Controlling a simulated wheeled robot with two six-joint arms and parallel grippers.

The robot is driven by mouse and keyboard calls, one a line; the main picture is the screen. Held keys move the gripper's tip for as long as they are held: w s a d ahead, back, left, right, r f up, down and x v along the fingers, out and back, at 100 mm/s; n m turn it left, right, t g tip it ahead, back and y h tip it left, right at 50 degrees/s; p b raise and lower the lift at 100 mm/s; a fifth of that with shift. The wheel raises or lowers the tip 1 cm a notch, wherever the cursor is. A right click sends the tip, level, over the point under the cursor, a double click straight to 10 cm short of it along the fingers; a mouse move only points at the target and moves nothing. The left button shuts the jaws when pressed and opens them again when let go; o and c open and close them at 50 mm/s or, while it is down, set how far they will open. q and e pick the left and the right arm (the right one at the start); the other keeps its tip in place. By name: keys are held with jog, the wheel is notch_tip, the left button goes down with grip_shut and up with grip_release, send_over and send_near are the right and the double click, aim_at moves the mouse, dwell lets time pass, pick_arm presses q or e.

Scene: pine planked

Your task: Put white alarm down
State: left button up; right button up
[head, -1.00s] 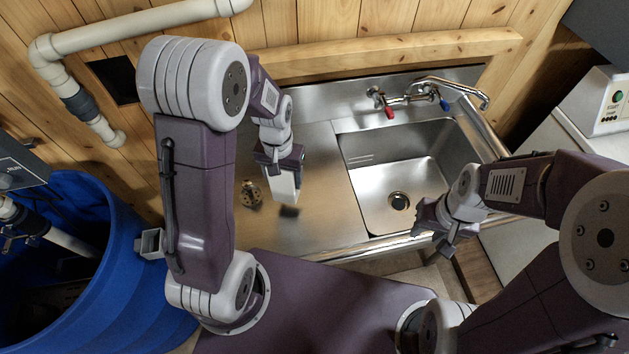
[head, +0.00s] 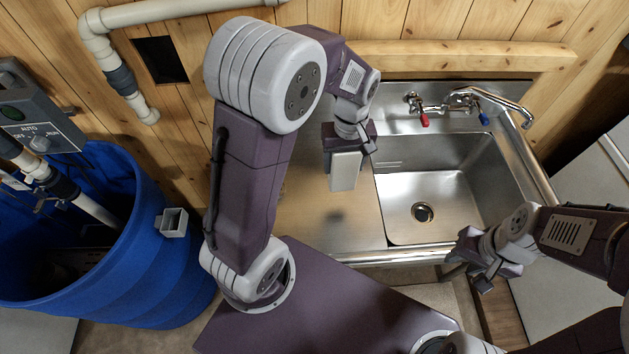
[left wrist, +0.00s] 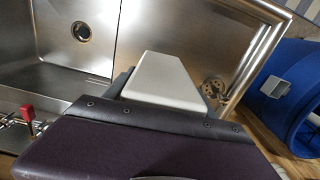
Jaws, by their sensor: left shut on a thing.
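The white alarm (head: 345,171) is a pale box held in my left gripper (head: 346,152). It hangs above the steel drainboard left of the sink basin, with a dark shadow below it and apart from it. In the left wrist view the white alarm (left wrist: 162,80) sticks out past the dark edge of my left gripper (left wrist: 150,103), whose fingertips are mostly hidden. My right gripper (head: 474,271) is empty, its fingers apart, in front of the sink's front edge.
The steel drainboard (head: 305,215) has clear room. A round strainer (left wrist: 214,88) lies on it, hidden in the head view. The basin (head: 440,205) is right, with a tap (head: 465,103) behind. A blue barrel (head: 120,260) stands left.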

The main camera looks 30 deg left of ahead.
pick_arm(q)
jog(key=shift+w+d+r, duration=0.35)
jog(key=shift+d, duration=0.2)
jog(key=shift+d+r+m, duration=0.1)
jog(key=shift+d+m, duration=0.2)
jog(key=a+f, duration=0.3)
jog(key=a, duration=0.1)
jog(key=w+a+f+p, duration=0.1)
jog(key=a+f, duration=0.2)
jog(key=f, duration=0.1)
jog(key=w+a+f+p, duration=0.1)
jog(key=a+f, duration=0.3)
jog(key=shift+w+a+f, duration=0.1)
jog(key=shift+a, duration=0.2)
jog(key=shift+d+f, duration=0.1)
jog(key=shift+f, duration=0.05)
jog(key=o, duration=1.4)
